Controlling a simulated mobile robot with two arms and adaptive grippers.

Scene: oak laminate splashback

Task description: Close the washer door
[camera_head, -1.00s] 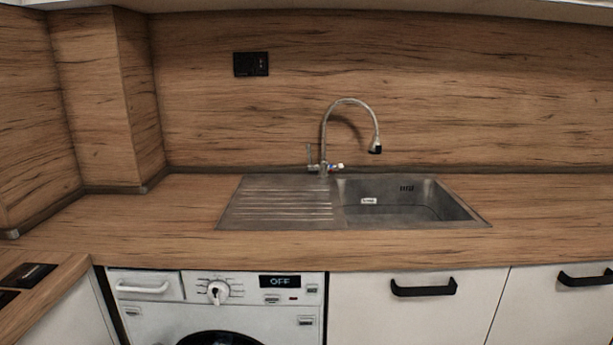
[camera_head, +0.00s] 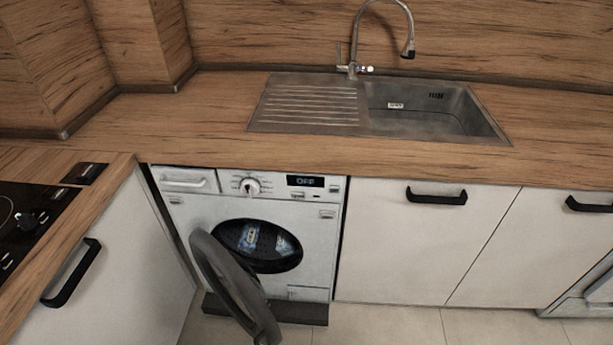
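The white washer (camera_head: 315,235) stands under the counter, and its display reads OFF. Its round dark door (camera_head: 235,287) is open, swung out toward me on the left side of the opening. The drum opening (camera_head: 257,246) is uncovered, and something blue and white shows inside it. Neither of my grippers is in view.
The wooden counter (camera_head: 190,110) runs above the washer, with a steel sink (camera_head: 430,110) and tap. A left cabinet (camera_head: 130,270) with a black handle and a hob (camera_head: 30,215) stands close to the door. White cabinets are on the right. The tiled floor (camera_head: 400,325) in front looks clear.

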